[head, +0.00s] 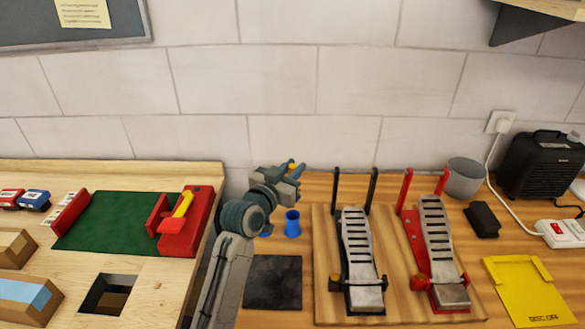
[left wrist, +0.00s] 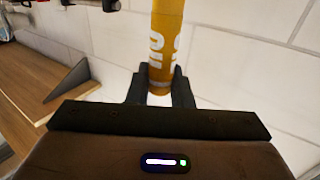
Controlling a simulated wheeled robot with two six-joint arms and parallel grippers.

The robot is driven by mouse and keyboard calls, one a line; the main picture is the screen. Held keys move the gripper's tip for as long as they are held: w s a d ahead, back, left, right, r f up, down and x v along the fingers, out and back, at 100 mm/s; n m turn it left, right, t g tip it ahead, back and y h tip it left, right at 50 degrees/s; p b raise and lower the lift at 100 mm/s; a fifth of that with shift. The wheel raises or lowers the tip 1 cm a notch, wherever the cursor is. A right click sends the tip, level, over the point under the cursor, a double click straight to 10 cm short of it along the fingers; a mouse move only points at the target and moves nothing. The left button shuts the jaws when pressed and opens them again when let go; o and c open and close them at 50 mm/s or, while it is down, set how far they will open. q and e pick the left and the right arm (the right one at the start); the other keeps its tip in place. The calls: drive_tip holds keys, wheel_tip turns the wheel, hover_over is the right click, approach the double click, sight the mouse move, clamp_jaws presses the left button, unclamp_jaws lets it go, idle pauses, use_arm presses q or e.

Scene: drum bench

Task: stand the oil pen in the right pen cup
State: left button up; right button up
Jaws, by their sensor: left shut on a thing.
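My left gripper (head: 294,172) is shut on the oil pen, a yellow-orange cylinder with white lettering. In the left wrist view the pen (left wrist: 166,38) stands between the two dark fingers and runs up out of the picture. I cannot tell whether this is the right pen cup. My right gripper is not in view.
A black pedal (head: 357,250) and a red pedal (head: 435,250) stand on a board right of the blue cup. A dark square pad (head: 273,283) lies in front. A grey cup (head: 465,180) stands further right. At left is a red fixture (head: 187,236) with a yellow piece.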

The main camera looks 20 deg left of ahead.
use_arm(q)
drive_tip(key=shift+f+b, duration=1)
drive_tip(key=shift+f, duration=0.6)
drive_tip(key=shift+f+b, duration=1.3)
drive_tip(key=shift+f, duration=0.5)
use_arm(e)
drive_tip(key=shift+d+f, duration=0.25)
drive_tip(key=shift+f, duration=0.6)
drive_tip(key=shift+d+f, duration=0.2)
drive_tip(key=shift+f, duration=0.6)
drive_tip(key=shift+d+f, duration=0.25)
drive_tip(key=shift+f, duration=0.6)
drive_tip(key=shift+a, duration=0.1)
use_arm(q)
drive_tip(key=o, duration=0.8)
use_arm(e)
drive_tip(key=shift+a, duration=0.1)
use_arm(q)
drive_tip(key=b+v, duration=0.2)
drive_tip(key=v, duration=0.8)
drive_tip(key=shift+s+b, duration=0.35)
drive_tip(key=shift+s, duration=0.05)
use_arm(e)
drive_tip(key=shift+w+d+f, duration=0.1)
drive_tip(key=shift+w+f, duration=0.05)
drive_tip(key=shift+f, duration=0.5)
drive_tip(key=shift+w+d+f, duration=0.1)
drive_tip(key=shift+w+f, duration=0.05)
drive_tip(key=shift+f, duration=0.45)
